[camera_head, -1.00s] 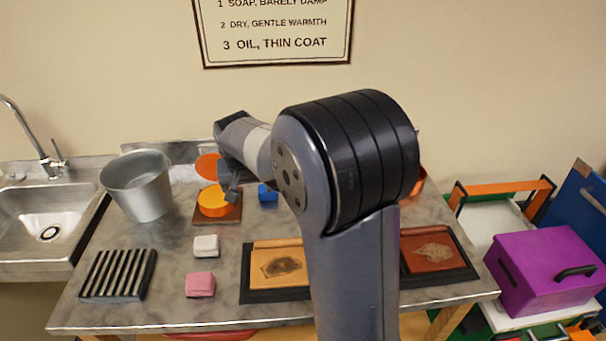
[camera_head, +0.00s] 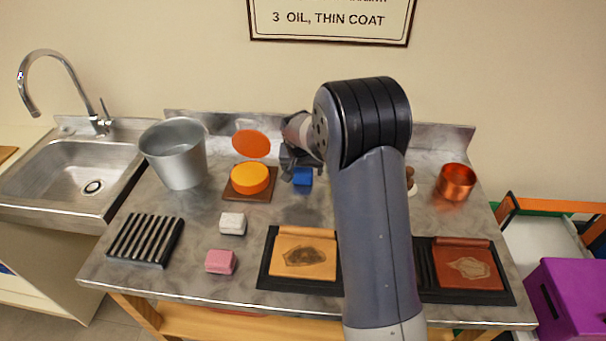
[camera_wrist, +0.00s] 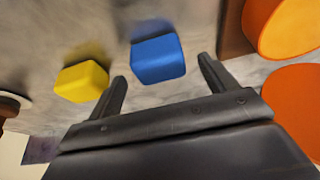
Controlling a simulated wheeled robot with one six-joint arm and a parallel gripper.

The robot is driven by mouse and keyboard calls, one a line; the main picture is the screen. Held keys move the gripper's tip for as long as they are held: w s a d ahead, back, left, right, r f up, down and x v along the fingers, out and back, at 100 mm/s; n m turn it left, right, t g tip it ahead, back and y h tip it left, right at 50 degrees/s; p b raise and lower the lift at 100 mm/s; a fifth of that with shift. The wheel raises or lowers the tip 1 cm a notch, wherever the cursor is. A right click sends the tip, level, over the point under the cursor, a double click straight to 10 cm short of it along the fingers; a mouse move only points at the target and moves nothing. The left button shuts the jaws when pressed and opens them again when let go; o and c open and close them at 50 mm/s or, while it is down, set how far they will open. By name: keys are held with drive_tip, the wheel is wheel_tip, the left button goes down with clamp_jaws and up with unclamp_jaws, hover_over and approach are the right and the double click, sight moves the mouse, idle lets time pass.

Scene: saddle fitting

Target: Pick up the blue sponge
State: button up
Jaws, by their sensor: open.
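The blue sponge (camera_head: 302,176) sits on the metal table towards the back, right of the orange round block. In the wrist view the blue sponge (camera_wrist: 158,58) lies ahead of my gripper (camera_wrist: 162,82), between the lines of its two fingers. My gripper (camera_head: 300,166) is open and empty, close to the sponge at the back of the table. No contact with the sponge shows. My arm hides part of the table right of it.
A yellow block (camera_wrist: 82,82) lies beside the blue sponge in the wrist view. The orange round block (camera_head: 250,178) stands on a brown board to the left. A metal bucket (camera_head: 174,154), white block (camera_head: 232,223), pink block (camera_head: 220,262) and copper pot (camera_head: 456,182) stand around.

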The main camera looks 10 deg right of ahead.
sight(303, 171)
drive_tip(key=shift+x, duration=1.1)
drive_tip(key=shift+c, duration=0.4)
drive_tip(key=c, duration=1)
wheel_tip(303, 171, up, 10)
drive_tip(key=shift+b, duration=0.45)
drive_tip(key=o, duration=0.4)
drive_tip(key=shift+c, duration=1.4)
